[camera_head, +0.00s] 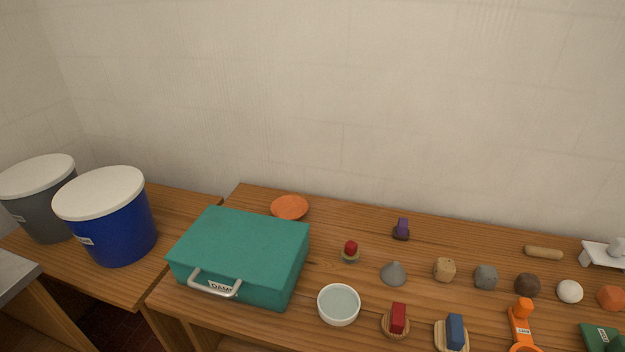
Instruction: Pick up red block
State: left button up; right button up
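A red block (398,318) stands on a small round wooden base near the front edge of the table, right of the white bowl. A smaller red piece (350,247) sits on another small base further back, behind the bowl. I cannot tell from this view which of the two the task names. Neither of my grippers is in the head camera view.
A teal case (240,252) with a metal handle stands left of the white bowl (339,305). A blue bucket (112,228) stands at the left. Small objects crowd the table's right side.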

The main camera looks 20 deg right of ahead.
aim_at(395, 323)
jog(key=z, duration=1.45)
